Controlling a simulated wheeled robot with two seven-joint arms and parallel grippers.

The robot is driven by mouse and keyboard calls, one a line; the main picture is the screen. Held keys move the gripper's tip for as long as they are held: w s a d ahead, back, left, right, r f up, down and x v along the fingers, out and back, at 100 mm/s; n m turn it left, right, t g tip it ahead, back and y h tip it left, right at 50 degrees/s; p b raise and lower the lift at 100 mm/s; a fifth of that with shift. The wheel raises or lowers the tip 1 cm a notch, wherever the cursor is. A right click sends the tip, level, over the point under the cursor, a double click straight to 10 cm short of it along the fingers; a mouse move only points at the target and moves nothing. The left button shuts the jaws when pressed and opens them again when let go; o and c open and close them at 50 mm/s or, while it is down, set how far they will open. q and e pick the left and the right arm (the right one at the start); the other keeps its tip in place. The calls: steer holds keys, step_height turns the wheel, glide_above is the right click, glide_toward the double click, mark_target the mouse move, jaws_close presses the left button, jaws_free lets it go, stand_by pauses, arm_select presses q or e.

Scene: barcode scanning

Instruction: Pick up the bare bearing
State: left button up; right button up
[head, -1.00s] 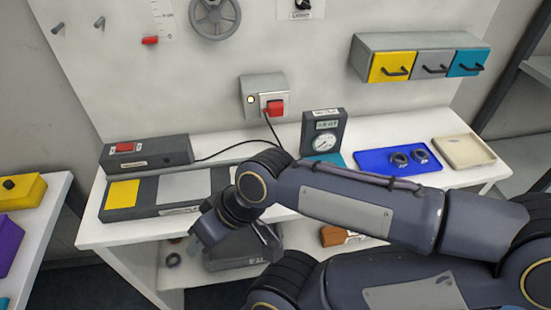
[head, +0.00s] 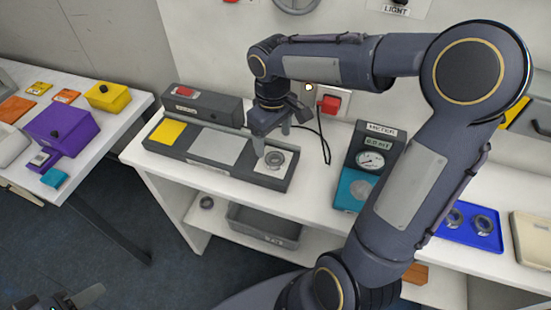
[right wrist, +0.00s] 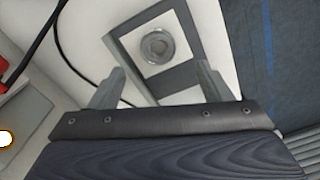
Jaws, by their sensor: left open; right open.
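A grey ring-shaped bearing (head: 275,158) lies on the white square at the right end of a long dark fixture (head: 240,178). My right gripper (head: 272,142) is open and points down just above and behind it. In the right wrist view the bearing (right wrist: 158,46) sits beyond the tips of my open right gripper (right wrist: 160,78), with nothing between the fingers. Two more bearings (head: 470,220) lie in the blue tray (head: 460,239), and another ring (head: 206,202) lies on the lower shelf. My left gripper (head: 75,301) is open at the bottom left, partly out of frame.
A dark box with a red switch (head: 200,104) stands behind the fixture. A meter (head: 370,158) stands to its right, and a cable (head: 324,135) hangs behind. A grey bin (head: 264,226) is on the lower shelf. A side table (head: 110,125) with a purple box (head: 62,132) stands left.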

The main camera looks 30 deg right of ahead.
mark_target(275, 159)
steer(key=f, duration=0.7)
steer(key=shift+s+d+p, duration=0.15)
steer(key=shift+d+p, duration=0.05)
steer(key=shift+p, duration=0.2)
steer(key=c, duration=1.2)
steer(key=shift+r, duration=0.15)
